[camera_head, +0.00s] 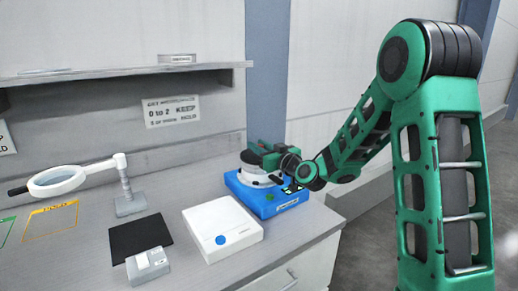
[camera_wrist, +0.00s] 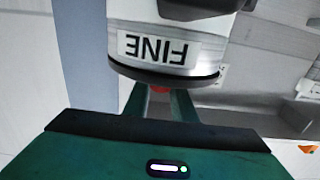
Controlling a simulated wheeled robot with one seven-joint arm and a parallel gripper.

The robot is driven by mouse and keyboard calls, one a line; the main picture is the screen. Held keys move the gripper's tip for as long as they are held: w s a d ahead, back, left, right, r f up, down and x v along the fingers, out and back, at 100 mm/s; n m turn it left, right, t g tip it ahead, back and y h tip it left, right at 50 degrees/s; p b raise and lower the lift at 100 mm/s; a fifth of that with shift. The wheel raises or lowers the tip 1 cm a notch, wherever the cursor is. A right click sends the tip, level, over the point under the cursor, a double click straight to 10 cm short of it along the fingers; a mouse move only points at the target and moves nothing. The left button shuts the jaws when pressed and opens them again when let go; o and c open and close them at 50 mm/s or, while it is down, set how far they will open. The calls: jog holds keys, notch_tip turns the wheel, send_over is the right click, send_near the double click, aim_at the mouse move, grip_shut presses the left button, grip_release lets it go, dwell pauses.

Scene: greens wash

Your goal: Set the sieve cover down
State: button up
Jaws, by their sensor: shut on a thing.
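The sieve cover (camera_wrist: 165,72) shows in the wrist view as a dark round rim with a red knob (camera_wrist: 161,89). My gripper (camera_wrist: 161,100) is shut on that knob. The cover is right against the end of a pale cylinder, the sieve (camera_wrist: 160,48), labelled FINE, which appears upside down in this view. I cannot tell if the cover rests on the sieve or is slightly apart. In the head view the sieve (camera_head: 250,172) stands on a blue base (camera_head: 268,203), and my gripper (camera_head: 268,156) is over it, partly hiding the cover.
A white box with a blue button (camera_head: 235,232) stands left of the blue base. Further left are a black mat (camera_head: 137,235), a small grey device (camera_head: 148,264) and a magnifier on a stand (camera_head: 62,181). A shelf (camera_head: 110,72) runs along the wall. The counter's edge is near the base.

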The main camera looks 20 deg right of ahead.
jog(key=shift+f, duration=0.15)
jog(key=o, duration=1.1)
